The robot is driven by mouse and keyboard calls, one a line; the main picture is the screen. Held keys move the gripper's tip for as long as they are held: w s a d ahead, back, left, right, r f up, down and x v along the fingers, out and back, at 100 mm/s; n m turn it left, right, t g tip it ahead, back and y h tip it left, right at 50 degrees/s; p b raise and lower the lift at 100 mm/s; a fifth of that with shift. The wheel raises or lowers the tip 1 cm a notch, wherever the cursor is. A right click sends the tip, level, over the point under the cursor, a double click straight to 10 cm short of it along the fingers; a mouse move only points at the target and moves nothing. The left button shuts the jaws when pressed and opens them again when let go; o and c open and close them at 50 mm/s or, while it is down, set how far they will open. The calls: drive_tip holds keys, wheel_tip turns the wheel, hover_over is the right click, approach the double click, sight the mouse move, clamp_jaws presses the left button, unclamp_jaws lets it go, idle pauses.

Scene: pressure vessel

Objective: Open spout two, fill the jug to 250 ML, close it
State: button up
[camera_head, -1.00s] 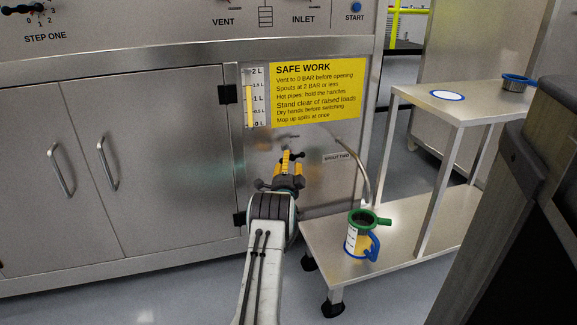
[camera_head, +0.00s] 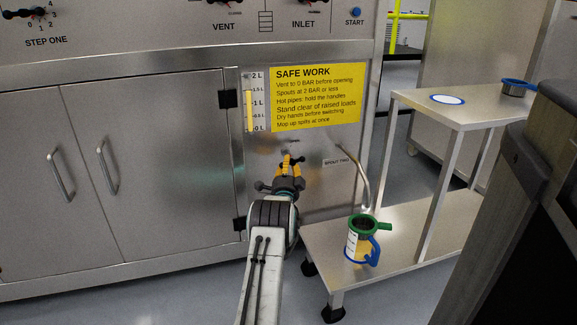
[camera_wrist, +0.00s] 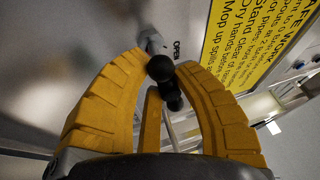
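The spout two valve handle is a dark bar with a round black knob (camera_wrist: 160,68) on the lower cabinet panel. My gripper (camera_head: 291,161) is at this handle. In the wrist view its yellow fingers (camera_wrist: 163,66) curve in closely on both sides of the knob and look shut on it. The bent metal spout pipe (camera_head: 365,185) comes out beside the SPOUT TWO label (camera_head: 337,161) and ends above the jug. The jug (camera_head: 358,243) has a green rim and lip, a blue handle and a pale scale label. It stands upright on the cart's lower shelf. Its liquid level cannot be made out.
The cart (camera_head: 405,250) stands right of the cabinet; its upper shelf holds a blue-rimmed white disc (camera_head: 447,99) and a blue-handled pot (camera_head: 515,88). A level gauge (camera_head: 250,105) reads roughly 1.5 L, beside a yellow safety sign (camera_head: 316,97). A dark unit (camera_head: 520,220) blocks the right foreground.

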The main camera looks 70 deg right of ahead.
clamp_jaws()
drive_tip(key=shift+r, duration=0.1)
drive_tip(key=shift+s+m, duration=0.15)
drive_tip(key=shift+m, duration=0.35)
drive_tip(key=o, duration=0.6)
unclamp_jaws()
drive_tip(key=shift+v, duration=6)
